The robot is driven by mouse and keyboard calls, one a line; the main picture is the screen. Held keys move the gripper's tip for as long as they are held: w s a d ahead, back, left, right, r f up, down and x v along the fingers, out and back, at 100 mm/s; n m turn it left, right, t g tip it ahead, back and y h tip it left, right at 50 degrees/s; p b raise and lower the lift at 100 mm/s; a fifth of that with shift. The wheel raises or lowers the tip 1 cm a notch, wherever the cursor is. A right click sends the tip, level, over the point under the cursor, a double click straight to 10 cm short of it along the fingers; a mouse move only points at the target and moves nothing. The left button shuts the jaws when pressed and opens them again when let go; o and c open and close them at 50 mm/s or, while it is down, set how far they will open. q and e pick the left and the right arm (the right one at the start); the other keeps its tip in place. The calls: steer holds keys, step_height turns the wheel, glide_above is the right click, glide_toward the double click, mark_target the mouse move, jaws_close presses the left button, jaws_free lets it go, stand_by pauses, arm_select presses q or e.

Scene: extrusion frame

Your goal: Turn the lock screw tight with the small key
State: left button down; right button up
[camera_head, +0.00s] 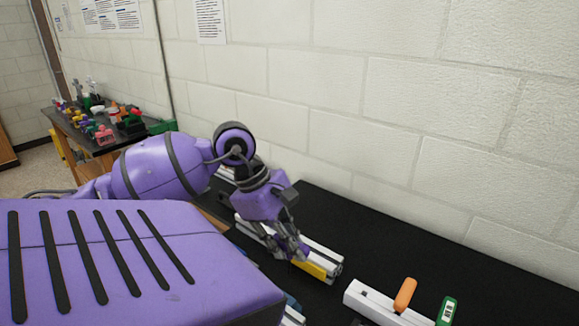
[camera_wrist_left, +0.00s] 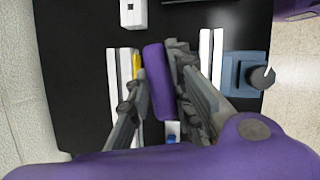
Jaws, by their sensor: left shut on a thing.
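My left gripper (camera_head: 290,250) is low over the white extrusion bars (camera_head: 322,255) on the black table. In the left wrist view its two fingers (camera_wrist_left: 160,95) stand on either side of a long, rounded purple piece (camera_wrist_left: 157,80), and it is shut on this piece. The piece looks like a handle; I cannot tell for sure that it is the small key, and no key tip shows. A yellow part (camera_head: 312,269) lies along the bars beside the fingers. I cannot make out the lock screw. My right gripper is not in view.
A white extrusion (camera_head: 372,301), an orange handle (camera_head: 405,294) and a green-cased item (camera_head: 447,311) are at the front right. In the left wrist view, a blue-grey block (camera_wrist_left: 247,72) with a dark knob stands right of the bars. A wall runs behind the table.

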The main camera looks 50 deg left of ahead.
arm_select(q)
steer(key=shift+r, duration=2.45)
